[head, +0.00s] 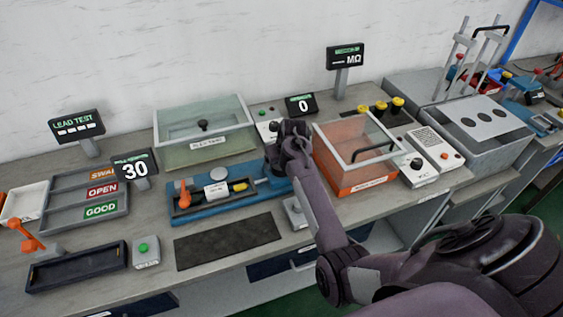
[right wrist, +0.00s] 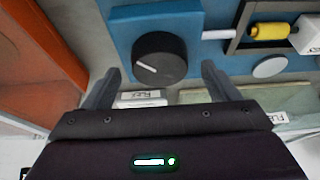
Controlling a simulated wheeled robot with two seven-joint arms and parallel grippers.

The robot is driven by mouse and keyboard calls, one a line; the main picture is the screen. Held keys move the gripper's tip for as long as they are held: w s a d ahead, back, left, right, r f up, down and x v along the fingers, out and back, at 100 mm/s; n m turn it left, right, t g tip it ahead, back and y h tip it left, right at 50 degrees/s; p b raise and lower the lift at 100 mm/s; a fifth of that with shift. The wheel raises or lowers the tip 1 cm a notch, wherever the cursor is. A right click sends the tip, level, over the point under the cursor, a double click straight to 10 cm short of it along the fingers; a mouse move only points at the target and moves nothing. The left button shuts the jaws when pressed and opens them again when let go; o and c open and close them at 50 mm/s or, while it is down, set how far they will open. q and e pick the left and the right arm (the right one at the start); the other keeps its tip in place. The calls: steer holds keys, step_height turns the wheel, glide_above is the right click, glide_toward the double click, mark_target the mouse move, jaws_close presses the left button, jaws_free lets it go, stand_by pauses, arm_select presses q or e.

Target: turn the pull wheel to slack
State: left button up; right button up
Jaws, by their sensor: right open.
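The pull wheel (right wrist: 159,60) is a round black knob with a white pointer line. It sits on a blue fixture (right wrist: 205,15), which also shows in the head view (head: 210,207). The pointer slants toward the upper left in the right wrist view. My right gripper (right wrist: 161,70) is open, with one finger on each side of the wheel's near edge; I cannot tell whether they touch it. In the head view my right arm and gripper (head: 288,150) cover the fixture's right end and hide the wheel. My left gripper is out of view.
An orange clear-lidded box (head: 355,185) stands right of my gripper. A green clear-lidded box (head: 205,150) stands behind the fixture. One display reads 30 (head: 135,168), another 0 (head: 302,105). A dark mat (head: 228,243) lies in front. A yellow-sleeved part (right wrist: 268,31) lies in the fixture.

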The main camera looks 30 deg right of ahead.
steer(key=shift+x, duration=0.85)
steer(key=shift+c, duration=0.2)
steer(key=c, duration=0.9)
steer(key=shift+n, duration=0.3)
